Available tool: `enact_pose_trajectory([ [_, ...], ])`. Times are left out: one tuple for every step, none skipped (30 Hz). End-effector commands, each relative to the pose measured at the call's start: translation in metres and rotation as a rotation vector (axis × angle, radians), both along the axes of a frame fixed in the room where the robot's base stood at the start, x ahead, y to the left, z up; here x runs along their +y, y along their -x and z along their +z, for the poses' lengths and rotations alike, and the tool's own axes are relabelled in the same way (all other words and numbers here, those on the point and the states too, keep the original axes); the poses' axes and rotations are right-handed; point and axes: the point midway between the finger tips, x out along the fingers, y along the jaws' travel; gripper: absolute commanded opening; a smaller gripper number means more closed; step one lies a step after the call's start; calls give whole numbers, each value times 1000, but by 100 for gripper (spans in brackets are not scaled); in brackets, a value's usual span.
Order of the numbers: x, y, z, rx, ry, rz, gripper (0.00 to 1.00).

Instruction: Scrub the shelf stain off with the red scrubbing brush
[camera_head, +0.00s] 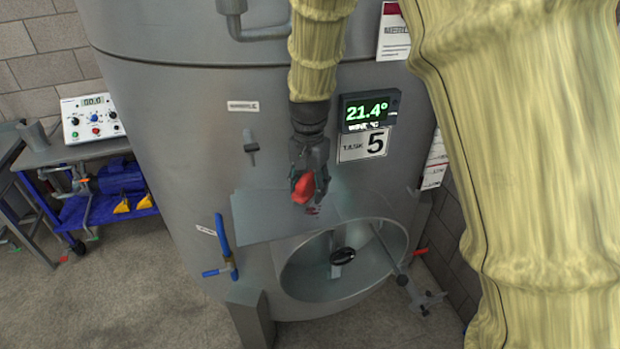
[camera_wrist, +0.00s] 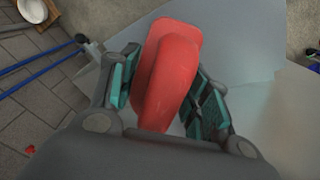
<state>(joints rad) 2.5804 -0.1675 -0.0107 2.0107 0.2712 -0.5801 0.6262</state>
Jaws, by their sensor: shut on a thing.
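The red scrubbing brush (camera_head: 303,188) is held in my gripper (camera_head: 308,180), just above the grey shelf (camera_head: 262,217) on the front of the tank. In the wrist view the brush (camera_wrist: 168,75) sits between the two teal-padded fingers of my gripper (camera_wrist: 165,95), with the shelf (camera_wrist: 242,38) behind it. A small dark reddish mark, seemingly the stain (camera_head: 313,210), shows on the shelf right below the brush. I cannot tell whether the bristles touch the shelf. The wrist view shows no stain; the brush and gripper cover part of the shelf.
Below the shelf is the tank's open round hatch (camera_head: 290,283). A blue-handled valve (camera_head: 226,245) stands by the shelf's left edge. A display (camera_head: 369,110) is mounted above right. A cart (camera_head: 75,150) with a control box (camera_head: 95,117) stands at left.

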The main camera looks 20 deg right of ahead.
Motion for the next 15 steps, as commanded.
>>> enact_pose_trajectory([
  [1,0,-7,4,-1,1,28],
  [1,0,-10,4,0,2,28],
  [1,-1,-13,4,0,2,28],
  [1,-1,-16,4,-1,2,28],
  [1,-1,-18,3,0,2,28],
  [1,-1,-22,3,0,2,28],
  [1,-1,-25,4,-1,2,28],
  [1,-1,-28,4,0,2,28],
  [1,-1,-31,4,-1,2,28],
  [1,-1,-34,3,0,2,28],
  [2,-1,-36,2,-1,3,28],
  [2,-1,-40,2,-1,3,28],
  [2,-1,-42,3,0,3,28],
  [2,-1,-45,4,-1,3,28],
  [2,-1,-49,4,-1,4,28],
])
